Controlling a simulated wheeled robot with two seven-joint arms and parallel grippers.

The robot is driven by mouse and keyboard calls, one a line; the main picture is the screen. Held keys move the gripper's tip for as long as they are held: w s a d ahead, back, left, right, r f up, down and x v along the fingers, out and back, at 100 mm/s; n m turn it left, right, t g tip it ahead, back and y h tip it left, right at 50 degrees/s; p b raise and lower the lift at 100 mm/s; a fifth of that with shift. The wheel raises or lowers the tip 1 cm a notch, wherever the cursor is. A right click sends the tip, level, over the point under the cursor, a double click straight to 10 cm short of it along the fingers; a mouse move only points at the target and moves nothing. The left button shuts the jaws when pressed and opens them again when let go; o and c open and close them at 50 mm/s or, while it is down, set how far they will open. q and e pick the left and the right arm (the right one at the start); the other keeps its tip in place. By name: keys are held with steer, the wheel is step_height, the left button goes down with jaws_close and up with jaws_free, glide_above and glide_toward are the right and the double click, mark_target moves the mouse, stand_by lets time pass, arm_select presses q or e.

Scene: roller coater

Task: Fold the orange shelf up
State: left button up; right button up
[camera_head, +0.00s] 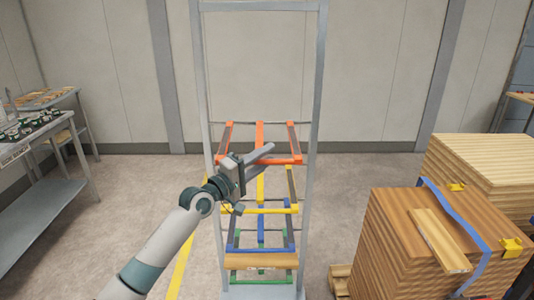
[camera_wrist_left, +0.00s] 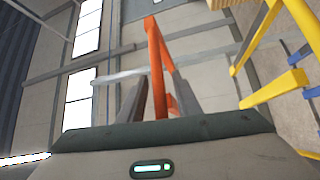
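The orange shelf (camera_head: 288,160) is the top coloured frame on the tall grey metal rack (camera_head: 318,75), folded down and jutting toward me. My left gripper (camera_head: 266,158) is at the left and middle of its front bar, fingers apart and pointing right. In the left wrist view an orange bar (camera_wrist_left: 157,75) runs between the two fingers of my left gripper (camera_wrist_left: 158,98). The fingers look open around it; I cannot tell whether either one touches it. The gripper hides part of the shelf's front bar in the head view. My right gripper is not in view.
Stacked wood (camera_head: 395,245) stands right of the rack. A grey table (camera_head: 40,215) is at the left.

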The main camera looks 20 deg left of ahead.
arm_select(q)
steer(key=shift+w+d, duration=0.2)
steer(key=shift+w, duration=0.15)
jaws_close()
steer(key=shift+r, duration=0.15)
